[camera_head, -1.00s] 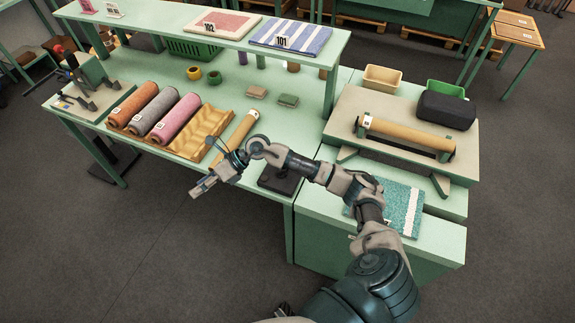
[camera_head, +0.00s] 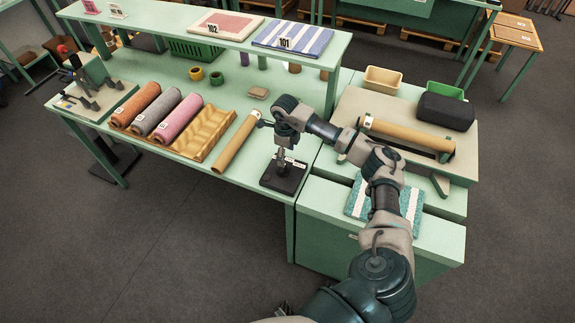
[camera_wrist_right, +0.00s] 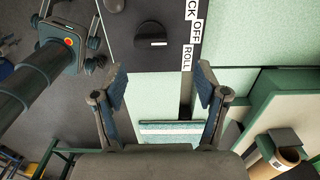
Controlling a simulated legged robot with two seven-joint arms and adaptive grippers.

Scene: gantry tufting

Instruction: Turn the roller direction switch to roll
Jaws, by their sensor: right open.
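The roller direction switch is a black box (camera_head: 285,177) at the front right corner of the green table. In the right wrist view its round black knob (camera_wrist_right: 151,41) sits on a dark panel beside white labels (camera_wrist_right: 191,45) that read "OFF" and "ROLL", with a third cut off at "CK". A pale mark on the knob points toward the labels, about level with "OFF". My right gripper (camera_wrist_right: 160,78) is open and empty, and the knob appears just beyond its fingertips, apart from them. In the head view the right gripper (camera_head: 282,157) points down over the box. My left gripper is not in view.
A cardboard tube (camera_head: 236,143) and a tan wavy tray (camera_head: 205,137) lie left of the switch. A teal striped piece (camera_head: 357,200) lies on the green cabinet under my right arm. A raised shelf (camera_head: 165,22) spans the table's back.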

